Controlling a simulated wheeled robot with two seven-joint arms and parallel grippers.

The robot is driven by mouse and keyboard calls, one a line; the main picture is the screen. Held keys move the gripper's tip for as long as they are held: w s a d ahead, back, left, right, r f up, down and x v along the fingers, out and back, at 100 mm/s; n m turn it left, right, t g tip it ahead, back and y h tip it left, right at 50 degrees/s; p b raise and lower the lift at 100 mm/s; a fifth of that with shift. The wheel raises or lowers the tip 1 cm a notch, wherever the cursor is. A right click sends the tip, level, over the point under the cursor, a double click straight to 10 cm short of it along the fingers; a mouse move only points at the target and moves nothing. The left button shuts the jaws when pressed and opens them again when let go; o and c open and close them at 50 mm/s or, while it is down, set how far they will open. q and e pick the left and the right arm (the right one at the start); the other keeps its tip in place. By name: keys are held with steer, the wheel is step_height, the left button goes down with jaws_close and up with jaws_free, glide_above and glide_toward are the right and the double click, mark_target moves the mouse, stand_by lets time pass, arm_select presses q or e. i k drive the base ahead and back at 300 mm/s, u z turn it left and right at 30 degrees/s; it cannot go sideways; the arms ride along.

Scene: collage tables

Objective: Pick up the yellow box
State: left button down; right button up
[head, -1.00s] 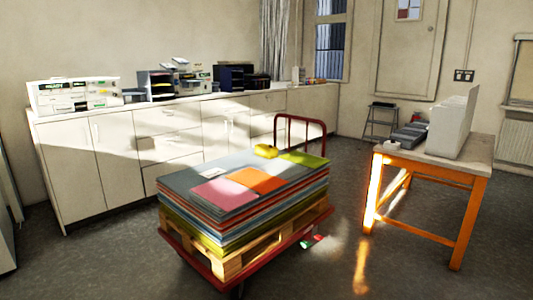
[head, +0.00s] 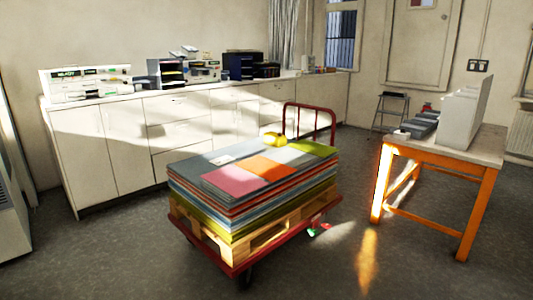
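A small yellow box (head: 273,139) lies on top of a stack of coloured sheets (head: 236,178), near the stack's far edge. The stack rests on a wooden pallet on a red cart (head: 232,270) with a red handle frame at its far end. The box is small in the head view, so its exact shape is hard to tell. Neither of my grippers shows in the head view.
An orange-legged table (head: 448,150) stands at the right with a white holder and dark trays on it. White cabinets (head: 120,155) line the back wall, and a grey step stool (head: 390,110) stands behind the table. Grey floor is clear in front and left of the cart.

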mark_target(272, 141)
steer(key=u, duration=0.35)
steer(key=k, duration=0.5)
steer(key=u, duration=0.75)
steer(key=i, duration=4.6)
steer(key=z, duration=0.4)
steer(key=i, duration=2.55)
steer(key=z, duration=1.65)
steer(key=i, duration=1.8)
steer(key=z, duration=1.2)
